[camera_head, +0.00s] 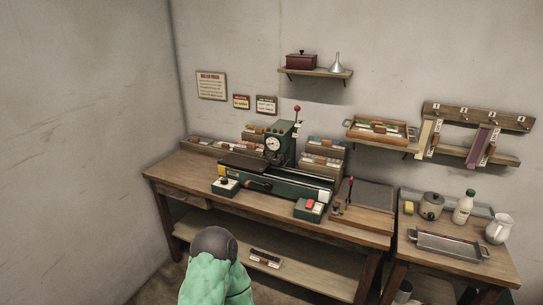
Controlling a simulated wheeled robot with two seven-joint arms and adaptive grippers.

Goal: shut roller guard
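A green winding machine (283,185) stands on the wooden workbench, with a round dial (273,144) and a red-knobbed lever (297,110) on its upright head. A dark flat plate (240,162) lies at the left of its bed and may be the roller guard. At this size I cannot tell for sure which part is the guard, or whether it is open or shut. Neither of my grippers is in view.
A control box with a red button (309,206) and a smaller box (226,185) sit at the bench's front edge. A red-handled lever (350,190) stands on a wooden base to the right. A side table (476,272) holds a metal tray, pot, bottle and jug.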

